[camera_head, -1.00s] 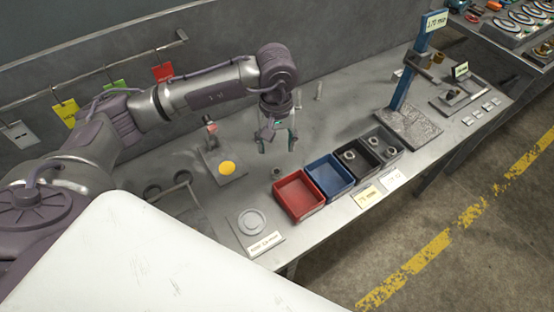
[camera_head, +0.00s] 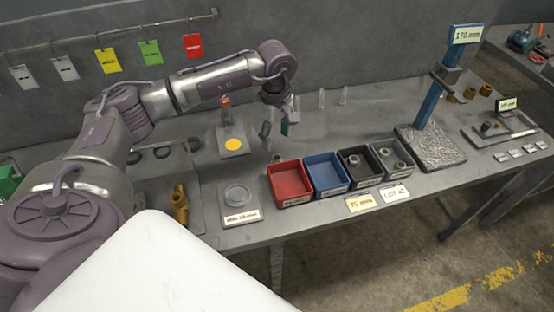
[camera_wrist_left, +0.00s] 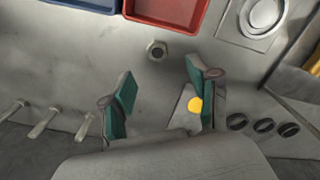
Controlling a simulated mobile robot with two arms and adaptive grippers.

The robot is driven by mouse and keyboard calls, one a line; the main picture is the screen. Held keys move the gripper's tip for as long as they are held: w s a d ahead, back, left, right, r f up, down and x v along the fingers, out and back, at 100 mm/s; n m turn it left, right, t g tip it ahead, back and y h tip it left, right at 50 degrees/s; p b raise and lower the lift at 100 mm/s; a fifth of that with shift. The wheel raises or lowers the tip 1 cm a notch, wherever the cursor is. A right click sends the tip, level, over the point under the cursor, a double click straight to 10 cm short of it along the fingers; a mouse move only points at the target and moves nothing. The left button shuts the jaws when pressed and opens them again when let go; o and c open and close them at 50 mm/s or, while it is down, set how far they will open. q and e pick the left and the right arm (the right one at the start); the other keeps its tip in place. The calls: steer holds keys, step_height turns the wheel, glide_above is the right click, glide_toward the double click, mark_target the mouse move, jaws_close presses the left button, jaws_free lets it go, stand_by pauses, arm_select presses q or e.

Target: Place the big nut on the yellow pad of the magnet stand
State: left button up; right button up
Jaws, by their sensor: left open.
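A metal nut (camera_head: 277,158) lies loose on the bench, just behind the red bin; it shows in the left wrist view (camera_wrist_left: 157,50) beyond the fingertips. The magnet stand (camera_head: 228,128) has a round yellow pad (camera_head: 234,144) on its base, left of my left gripper. The pad also shows in the left wrist view (camera_wrist_left: 195,104), partly behind a finger. My left gripper (camera_head: 276,131) is open and empty above the bench, apart from the nut. More nuts lie in the black bin (camera_head: 342,184) and the grey bin (camera_head: 377,178). My right gripper is not in view.
A red bin (camera_head: 291,201) and a blue bin (camera_head: 329,191) stand in the row. A plate with a round disc (camera_head: 238,195) lies to their left. Several small upright pins (camera_head: 321,98) stand at the back. A blue post (camera_head: 430,99) rises at the right.

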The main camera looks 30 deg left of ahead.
mark_target(277, 157)
arm_select(q)
steer(key=shift+d+f, duration=0.1)
steer(key=shift+f, duration=0.65)
steer(key=shift+d+f, duration=0.15)
steer(key=shift+f, duration=0.7)
step_height(277, 157, down, 4)
steer(key=shift+w+r+p, duration=0.15)
steer(key=shift+p, duration=0.65)
steer(key=shift+f, duration=0.5)
steer(key=shift+a, duration=0.2)
steer(key=c, duration=0.5)
jaws_close()
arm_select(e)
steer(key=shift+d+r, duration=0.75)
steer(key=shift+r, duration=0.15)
